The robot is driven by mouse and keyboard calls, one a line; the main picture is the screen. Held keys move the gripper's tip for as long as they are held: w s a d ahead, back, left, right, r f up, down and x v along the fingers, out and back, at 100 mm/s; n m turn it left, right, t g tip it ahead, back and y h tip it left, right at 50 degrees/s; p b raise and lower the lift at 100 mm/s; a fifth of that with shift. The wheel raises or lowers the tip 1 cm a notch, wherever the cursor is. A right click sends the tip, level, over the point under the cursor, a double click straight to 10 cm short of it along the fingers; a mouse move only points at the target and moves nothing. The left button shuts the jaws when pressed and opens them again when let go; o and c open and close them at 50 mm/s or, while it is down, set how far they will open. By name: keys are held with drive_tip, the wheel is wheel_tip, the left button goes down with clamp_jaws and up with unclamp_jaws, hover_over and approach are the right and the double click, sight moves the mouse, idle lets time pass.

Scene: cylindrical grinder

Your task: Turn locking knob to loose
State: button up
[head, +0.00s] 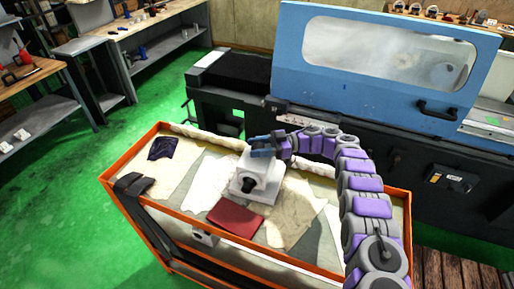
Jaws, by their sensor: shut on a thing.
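A white block-shaped device (262,180) stands on the pale sheets inside the orange-framed cart, with a dark round part (248,186) on its front face. My arm, purple and grey, curves in from the right over the cart. My gripper (262,148), with blue fingers, is at the top of the white device and is shut on the locking knob there. The fingers hide the knob, so its turned position cannot be seen.
Workbenches (140,30) line the left. Green floor (60,190) is clear on the left.

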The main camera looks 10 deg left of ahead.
sight(258, 145)
drive_tip(key=shift+r, duration=0.15)
drive_tip(key=o, duration=1)
drive_tip(key=shift+c, duration=0.2)
wheel_tip(258, 145, up, 3)
drive_tip(key=shift+w+a, duration=0.1)
drive_tip(key=shift+r, duration=0.2)
drive_tip(key=s+d, duration=0.3)
drive_tip(key=s, duration=0.4)
drive_tip(key=s+d+r, duration=0.1)
drive_tip(key=s+d, duration=0.3)
drive_tip(key=s, duration=0.3)
drive_tip(key=shift+s+r, duration=0.15)
drive_tip(key=shift+s, duration=0.05)
